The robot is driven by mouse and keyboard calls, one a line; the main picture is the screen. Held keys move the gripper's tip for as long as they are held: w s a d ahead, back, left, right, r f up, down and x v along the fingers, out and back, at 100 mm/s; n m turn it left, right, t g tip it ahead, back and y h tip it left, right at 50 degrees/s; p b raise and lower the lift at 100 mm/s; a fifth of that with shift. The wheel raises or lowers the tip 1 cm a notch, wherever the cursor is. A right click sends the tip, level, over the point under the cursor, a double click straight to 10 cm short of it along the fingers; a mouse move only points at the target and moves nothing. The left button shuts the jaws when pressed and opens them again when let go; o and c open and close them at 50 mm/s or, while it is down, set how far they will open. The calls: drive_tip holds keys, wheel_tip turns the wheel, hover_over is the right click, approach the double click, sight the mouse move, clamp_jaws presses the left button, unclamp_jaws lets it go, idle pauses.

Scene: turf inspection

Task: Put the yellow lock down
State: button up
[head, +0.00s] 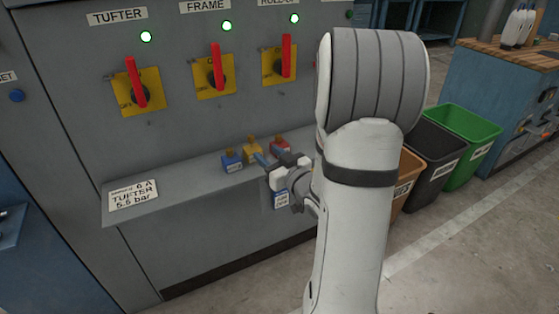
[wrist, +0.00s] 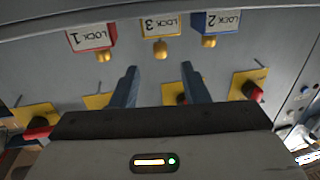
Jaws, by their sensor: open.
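The yellow lock (head: 253,151) stands on the grey ledge (head: 190,177) of the cabinet, between the blue lock (head: 232,161) and the red lock (head: 280,147). In the wrist view the picture is upside down, and the yellow lock (wrist: 160,27), marked LOCK 3, shows beyond the fingertips. The red lock (wrist: 92,39) is on its left and the blue lock (wrist: 213,26) on its right. My gripper (head: 264,161) is at the ledge, close in front of the yellow lock. In the wrist view my gripper (wrist: 161,78) is open, with nothing between its blue fingers.
Above the ledge are red switch handles on yellow plates, such as the TUFTER switch (head: 136,88), with green lamps lit. A white card (head: 133,194) lies at the ledge's left end. Brown, black and green bins (head: 466,142) stand right of the cabinet.

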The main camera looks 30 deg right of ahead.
drive_tip(key=shift+s+d+b, duration=0.2)
drive_tip(key=shift+s+b, duration=1)
drive_tip(key=shift+b, duration=1.2)
drive_tip(key=shift+s+d+b, duration=0.15)
drive_tip(key=shift+s+b, duration=1.05)
drive_tip(key=shift+b, duration=1.2)
wheel_tip(320, 180, up, 14)
drive_tip(key=s+m+g+h+p, duration=0.1)
drive_tip(key=m+g+h+p, duration=0.35)
drive_tip(key=p, duration=1.35)
drive_tip(key=s+a+r+n+g+y+p, duration=0.1)
drive_tip(key=s+a+r+n+g+p, duration=0.1)
drive_tip(key=s+a+r+g+p, duration=0.8)
drive_tip(key=s+a+r+p, duration=0.2)
drive_tip(key=s+a+p, duration=0.2)
drive_tip(key=s+p, duration=0.2)
drive_tip(key=shift+s+r+n+g+y+p, duration=0.15)
drive_tip(key=shift+r+n+g+y+p, duration=0.2)
drive_tip(key=shift+p, duration=0.4)
